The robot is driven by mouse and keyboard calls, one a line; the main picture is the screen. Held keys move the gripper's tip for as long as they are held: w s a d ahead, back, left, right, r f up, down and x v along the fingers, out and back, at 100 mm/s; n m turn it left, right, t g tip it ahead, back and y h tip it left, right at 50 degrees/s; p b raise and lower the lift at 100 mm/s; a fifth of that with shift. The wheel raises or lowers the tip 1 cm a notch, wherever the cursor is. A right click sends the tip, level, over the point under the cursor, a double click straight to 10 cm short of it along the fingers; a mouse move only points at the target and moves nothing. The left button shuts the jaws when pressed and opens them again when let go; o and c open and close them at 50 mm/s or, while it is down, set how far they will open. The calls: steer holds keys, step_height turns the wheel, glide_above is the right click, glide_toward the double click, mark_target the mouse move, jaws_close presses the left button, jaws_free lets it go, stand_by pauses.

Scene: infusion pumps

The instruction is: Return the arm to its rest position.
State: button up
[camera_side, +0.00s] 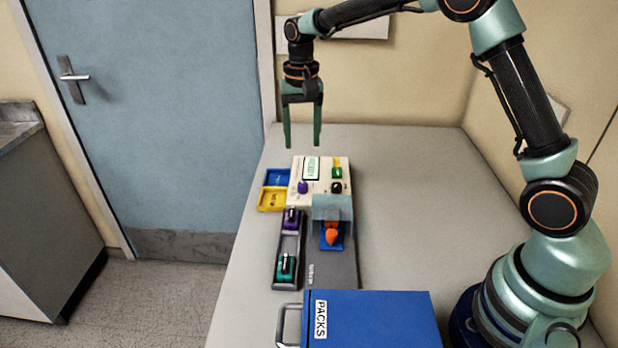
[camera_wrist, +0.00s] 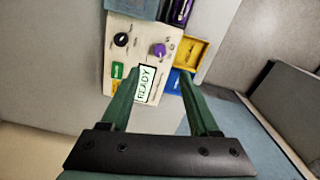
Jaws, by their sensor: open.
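My gripper (camera_side: 302,143) is open and empty, its two green fingers pointing down above the table, behind the pump. My arm reaches over from the right. In the wrist view my gripper's fingers (camera_wrist: 160,78) are spread apart, with the pump's display between them in the picture. The cream pump (camera_side: 320,181) stands on the table with a purple knob (camera_side: 303,187), a black knob (camera_side: 336,187) and a small display (camera_side: 311,168). In the wrist view the display (camera_wrist: 146,84) reads READY. The fingers appear apart from the pump.
A blue tray (camera_side: 277,177) and a yellow tray (camera_side: 271,200) sit left of the pump. A grey rack (camera_side: 289,246) holds purple and green pieces. An orange piece (camera_side: 332,236) sits by a clear cover (camera_side: 332,207). A blue PACKS box (camera_side: 385,320) stands in front. The table's right side is clear.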

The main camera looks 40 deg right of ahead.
steer(key=s+r+n+t, duration=0.2)
steer(key=s+r+n, duration=0.1)
steer(key=s+r, duration=0.55)
steer(key=s+d+n+t, duration=0.1)
steer(key=s+n+t, duration=0.2)
steer(key=s, duration=0.9)
steer(key=shift+s+r+n+t, duration=0.2)
steer(key=shift+s+n+t, duration=0.1)
steer(key=shift+n, duration=0.2)
